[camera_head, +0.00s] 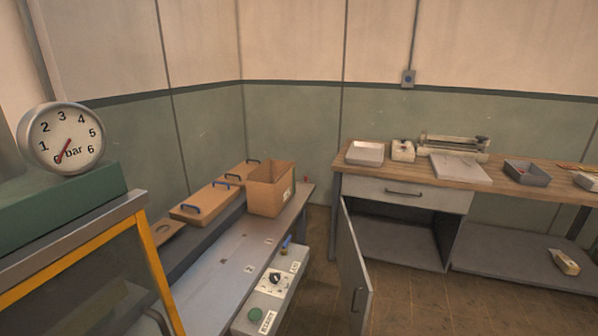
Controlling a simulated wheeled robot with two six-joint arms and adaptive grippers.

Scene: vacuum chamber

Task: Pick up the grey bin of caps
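A small dark grey bin (527,181) with an open top stands on the wooden bench top at the right. It is too small in view to tell whether caps lie in it. A paler, shallow tray (366,161) sits at the left end of the same bench. Neither of my grippers is in view, and nothing is seen holding the bin.
The wooden bench (403,176) also bears a flat pale plate (461,168). A grey cabinet door (354,270) stands open into the floor space. A low bench with a brown box (270,190) is at left. A pressure gauge (66,138) stands nearer.

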